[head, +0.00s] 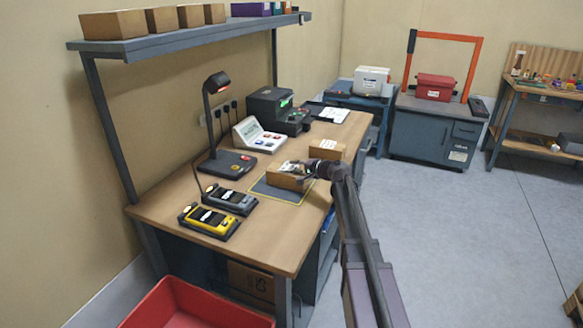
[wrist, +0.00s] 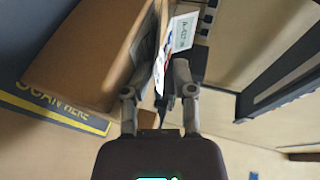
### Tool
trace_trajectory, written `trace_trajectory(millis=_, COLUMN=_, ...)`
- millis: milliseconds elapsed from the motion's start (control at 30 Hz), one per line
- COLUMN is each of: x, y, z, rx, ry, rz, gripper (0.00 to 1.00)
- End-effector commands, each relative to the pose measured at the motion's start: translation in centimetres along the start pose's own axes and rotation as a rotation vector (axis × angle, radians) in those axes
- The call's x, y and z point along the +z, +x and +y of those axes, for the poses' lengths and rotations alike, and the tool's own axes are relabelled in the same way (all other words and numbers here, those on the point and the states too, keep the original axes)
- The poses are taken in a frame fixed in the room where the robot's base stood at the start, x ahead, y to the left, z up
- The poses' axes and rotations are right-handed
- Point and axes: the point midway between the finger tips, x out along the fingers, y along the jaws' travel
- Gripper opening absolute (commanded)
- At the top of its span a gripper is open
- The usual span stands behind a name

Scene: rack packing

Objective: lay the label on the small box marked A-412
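A small brown cardboard box (head: 283,180) stands on the dark yellow-edged mat (head: 270,191) on the workbench. It fills the upper left of the wrist view (wrist: 85,55). My gripper (head: 305,172) is at the box's right end. In the wrist view its fingers (wrist: 160,85) lean together on a thin white label (wrist: 161,72) with red and blue print, close beside the box. A white card with A-412 lettering (wrist: 182,32) shows just beyond the fingertips. The fingers partly hide the label, and I cannot tell whether it touches the box.
A second brown box (head: 327,149) stands behind on the bench (head: 170,208). A yellow handheld device (head: 208,221), a grey one (head: 230,201), a lamp (head: 217,85) and a keypad console (head: 258,135) stand to the left. A red bin (head: 190,305) is at the front.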

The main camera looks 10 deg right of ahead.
Motion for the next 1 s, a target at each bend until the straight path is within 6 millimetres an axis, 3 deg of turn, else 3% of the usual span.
trace_trajectory(millis=500, x=-0.5, y=-1.7, z=0.6, rx=0.001, ry=-0.002, rz=0.001, gripper=0.4)
trace_trajectory(millis=900, x=-0.6, y=-1.9, z=0.7, rx=0.002, ry=-0.002, rz=0.001, gripper=0.4)
trace_trajectory(millis=933, x=-0.6, y=-1.9, z=0.7, rx=0.002, ry=-0.002, rz=0.001, gripper=0.42)
trace_trajectory(millis=1000, x=-0.6, y=-1.9, z=0.7, rx=0.002, ry=-0.002, rz=0.001, gripper=0.63)
